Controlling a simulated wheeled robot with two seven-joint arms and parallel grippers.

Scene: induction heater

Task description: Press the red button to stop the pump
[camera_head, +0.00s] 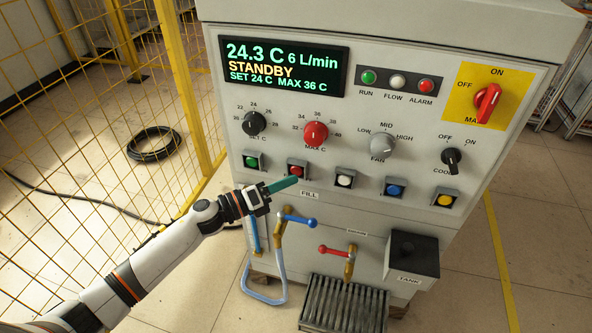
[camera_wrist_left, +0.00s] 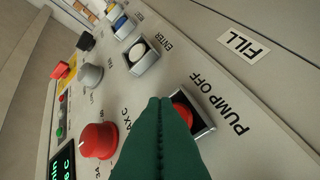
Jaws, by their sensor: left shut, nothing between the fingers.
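The red button (camera_head: 296,169) sits in a square metal frame, second from the left in the button row on the panel. In the left wrist view the red button (camera_wrist_left: 184,113) is labelled PUMP OFF and is partly hidden behind my fingers. My left gripper (camera_head: 296,180) has green fingers that are shut and empty, with their tips just below the button in the head view. In the left wrist view the tips of my left gripper (camera_wrist_left: 160,101) overlap the button's edge; I cannot tell whether they touch it. My right gripper is not in view.
The green button (camera_head: 251,162) and white button (camera_head: 344,180) flank the red one. The display (camera_head: 283,66) reads STANDBY and 6 L/min. A blue-handled valve (camera_head: 298,219) and a hose stand below. A yellow mesh fence (camera_head: 100,110) is at left.

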